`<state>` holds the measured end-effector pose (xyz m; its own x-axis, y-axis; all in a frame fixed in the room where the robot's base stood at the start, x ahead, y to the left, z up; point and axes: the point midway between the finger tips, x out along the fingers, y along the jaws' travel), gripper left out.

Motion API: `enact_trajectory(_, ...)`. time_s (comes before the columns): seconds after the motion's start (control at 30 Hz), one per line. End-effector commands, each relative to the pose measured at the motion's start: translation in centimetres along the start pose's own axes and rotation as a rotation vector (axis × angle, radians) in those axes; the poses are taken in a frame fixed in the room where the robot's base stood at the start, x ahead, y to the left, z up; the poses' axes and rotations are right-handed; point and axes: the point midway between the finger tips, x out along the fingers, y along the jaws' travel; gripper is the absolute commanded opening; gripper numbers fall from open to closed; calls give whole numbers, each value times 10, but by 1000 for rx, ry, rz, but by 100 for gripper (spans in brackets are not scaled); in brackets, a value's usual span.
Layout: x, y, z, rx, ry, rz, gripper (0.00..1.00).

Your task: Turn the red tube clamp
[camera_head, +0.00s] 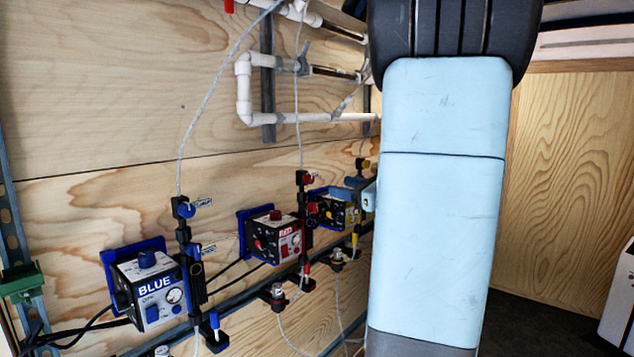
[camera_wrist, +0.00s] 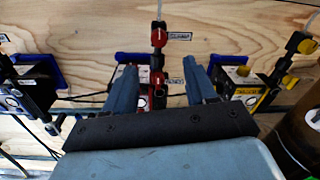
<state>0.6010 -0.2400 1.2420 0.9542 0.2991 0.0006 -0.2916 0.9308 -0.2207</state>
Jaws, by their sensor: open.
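The red tube clamp (camera_head: 309,179) is a small red knob on a black upright holder beside the box marked RED (camera_head: 283,242) in the head view. In the wrist view the red clamp (camera_wrist: 158,38) sits at the top of the holder, above and between my fingertips, with a pale tube rising from it. A second red part (camera_wrist: 157,78) is lower on the same holder, between my fingers in the picture. My gripper (camera_wrist: 158,63) is open, one blue-grey finger on each side of the holder. I see no contact. My arm hides much of the gripper in the head view.
A box marked BLUE (camera_head: 150,288) with a blue clamp (camera_head: 187,210) stands left on the plywood wall (camera_head: 100,110). A yellow box (camera_head: 345,213) is on the right, its yellow clamp also in the wrist view (camera_wrist: 299,43). White pipes (camera_head: 300,117) run above. Thin tubes hang around.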

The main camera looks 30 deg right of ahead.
Motion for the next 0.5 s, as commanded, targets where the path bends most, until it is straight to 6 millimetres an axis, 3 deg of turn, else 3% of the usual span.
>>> enact_trajectory(0.5,88,1,0,-2,0,4,56)
